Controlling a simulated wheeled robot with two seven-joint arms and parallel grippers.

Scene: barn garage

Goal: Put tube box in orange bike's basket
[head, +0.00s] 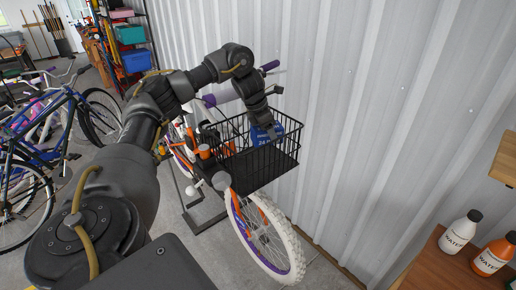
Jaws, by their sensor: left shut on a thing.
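A blue tube box (267,135) with pale lettering is at the black wire basket (268,170) on the front of the orange bike (238,208). My left arm reaches over the bike from the left, and its gripper (265,124) points down into the basket. The left gripper is shut on the tube box, which is inside the basket's outline near its back right side. The wire mesh partly covers the box. I cannot tell whether the box touches the basket floor. My right gripper is not in view.
A corrugated white wall (370,100) stands close behind the bike. A wooden table (440,265) at the lower right holds a white bottle (460,232) and an orange bottle (493,255). Other bikes (40,145) and a shelf with bins (130,35) stand at the left.

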